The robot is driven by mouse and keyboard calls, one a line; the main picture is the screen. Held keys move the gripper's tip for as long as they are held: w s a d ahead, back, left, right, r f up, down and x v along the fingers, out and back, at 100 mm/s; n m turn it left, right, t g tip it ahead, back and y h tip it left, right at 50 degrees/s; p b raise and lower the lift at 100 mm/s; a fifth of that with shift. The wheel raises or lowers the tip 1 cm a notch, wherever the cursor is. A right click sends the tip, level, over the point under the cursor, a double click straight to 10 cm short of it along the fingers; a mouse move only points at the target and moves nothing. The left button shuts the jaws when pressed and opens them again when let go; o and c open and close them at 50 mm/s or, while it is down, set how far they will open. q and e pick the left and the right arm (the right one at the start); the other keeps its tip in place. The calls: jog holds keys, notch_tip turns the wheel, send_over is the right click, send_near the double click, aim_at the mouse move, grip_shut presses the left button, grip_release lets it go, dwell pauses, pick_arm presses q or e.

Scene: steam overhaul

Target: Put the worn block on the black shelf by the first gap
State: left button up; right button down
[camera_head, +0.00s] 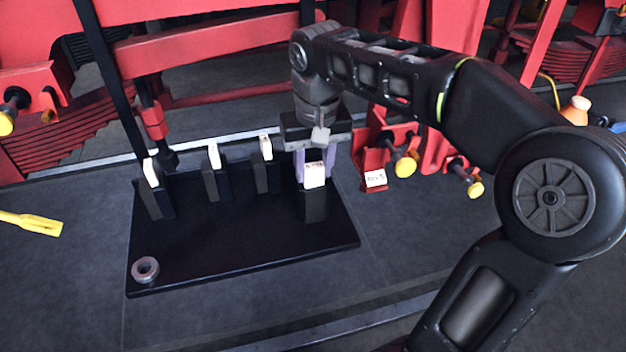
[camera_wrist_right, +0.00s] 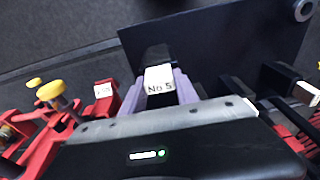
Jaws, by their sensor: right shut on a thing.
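The black shelf (camera_head: 240,245) is a flat dark board low on the floor in the head view. My right gripper (camera_head: 313,170) has its purple fingers closed around a dark block (camera_head: 314,205) with a white label on top, over the shelf's right side. In the right wrist view, the label of this block (camera_wrist_right: 159,79) reads "No 5" between the fingers (camera_wrist_right: 160,90). I cannot tell whether the block's foot touches the shelf. Signs of wear cannot be made out. A red bracket with a white tag (camera_head: 375,180) stands just right of the shelf. My left gripper is not in view.
Three other dark blocks with white tops, left (camera_head: 158,198), middle (camera_head: 215,182) and right (camera_head: 266,175), stand along the shelf's back. A grey ring (camera_head: 145,268) lies at its front left corner. Yellow-knobbed red parts (camera_head: 405,167) stand to the right. The shelf's front middle is clear.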

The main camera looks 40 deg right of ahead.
aim_at(313, 182)
notch_tip(313, 182, down, 4)
jog(key=shift+r, duration=0.2)
jog(key=shift+f, duration=0.15)
jog(key=c, duration=0.9)
grip_release()
